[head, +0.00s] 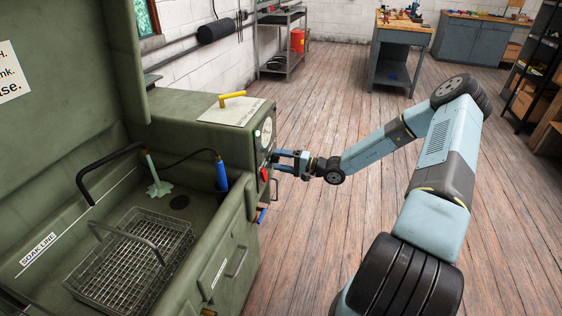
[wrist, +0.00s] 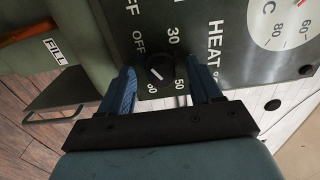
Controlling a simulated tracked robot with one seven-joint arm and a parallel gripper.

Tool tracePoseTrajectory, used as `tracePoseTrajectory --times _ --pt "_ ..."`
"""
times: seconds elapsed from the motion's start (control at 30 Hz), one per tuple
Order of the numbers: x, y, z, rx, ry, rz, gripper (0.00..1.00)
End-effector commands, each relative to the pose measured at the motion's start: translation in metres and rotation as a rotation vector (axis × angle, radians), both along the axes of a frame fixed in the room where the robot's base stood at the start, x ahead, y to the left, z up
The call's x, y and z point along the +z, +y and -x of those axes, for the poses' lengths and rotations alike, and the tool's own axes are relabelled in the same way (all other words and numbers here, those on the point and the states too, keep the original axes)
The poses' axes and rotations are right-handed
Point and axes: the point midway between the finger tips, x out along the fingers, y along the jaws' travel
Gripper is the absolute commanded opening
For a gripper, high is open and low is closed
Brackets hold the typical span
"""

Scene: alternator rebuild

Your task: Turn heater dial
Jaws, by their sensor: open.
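The heater dial (wrist: 159,72) is a small round black knob with a white mark, on a dark panel lettered HEAT, OFF, 30 and 50. In the wrist view my gripper (wrist: 161,66) is open, one blue finger on each side of the dial. I cannot tell whether either finger touches it. In the head view my gripper (head: 277,160) points left at the end panel of the green washer (head: 200,140); the dial itself is hard to make out there. The exact setting of the white mark is unclear.
A temperature gauge (wrist: 285,20) is beside the dial. A handle (wrist: 50,115) and FILL label (wrist: 54,50) are on the left. The washer's tub holds a wire basket (head: 135,260). A yellow handle (head: 232,95) is on top. The wooden floor behind my arm is clear.

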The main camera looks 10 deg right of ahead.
Motion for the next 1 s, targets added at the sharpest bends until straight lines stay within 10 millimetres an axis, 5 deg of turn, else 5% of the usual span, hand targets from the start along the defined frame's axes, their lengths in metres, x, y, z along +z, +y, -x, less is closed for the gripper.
tracePoseTrajectory --times 0.07,0.63,1.0 --pt "0.0000 -0.0001 0.0000 0.000 0.000 0.000 0.64" --pt "-0.0008 -0.0002 0.0005 0.001 0.002 0.001 0.09" --pt "-0.0017 -0.0002 0.0009 0.001 0.058 -0.027 0.08"
